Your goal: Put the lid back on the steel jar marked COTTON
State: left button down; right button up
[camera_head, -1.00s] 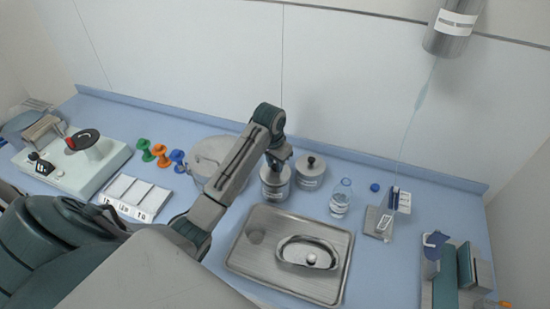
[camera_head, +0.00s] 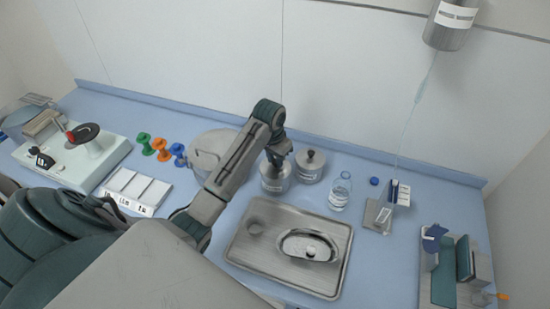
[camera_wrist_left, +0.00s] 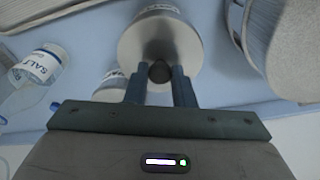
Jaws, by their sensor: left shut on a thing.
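My left gripper (camera_head: 277,160) reaches down over a steel jar (camera_head: 274,181) with a white label, too small to read in the head view. In the left wrist view its two fingers (camera_wrist_left: 160,78) are shut on the dark knob of a round steel lid (camera_wrist_left: 160,45). The lid lies over the jar, whose label (camera_wrist_left: 158,10) shows past its edge. I cannot tell whether the lid rests on the rim or is slightly above it. A second steel jar (camera_head: 310,164) with its lid on stands close behind to the right. My right gripper is not in view.
A large steel drum (camera_head: 208,144) stands close left of the jar. A clear labelled bottle (camera_head: 340,192) stands to the right. A steel tray (camera_head: 245,268) with a kidney dish (camera_head: 290,243) lies in front. The wall is close behind.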

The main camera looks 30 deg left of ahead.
pick_arm(q)
jog(key=shift+f, duration=0.2)
dwell(1.6)
jog(key=c, duration=0.7)
grip_release()
jog(key=shift+o, duration=0.2)
jog(key=shift+r, duration=3.5)
jog(key=shift+c, duration=0.2)
grip_shut()
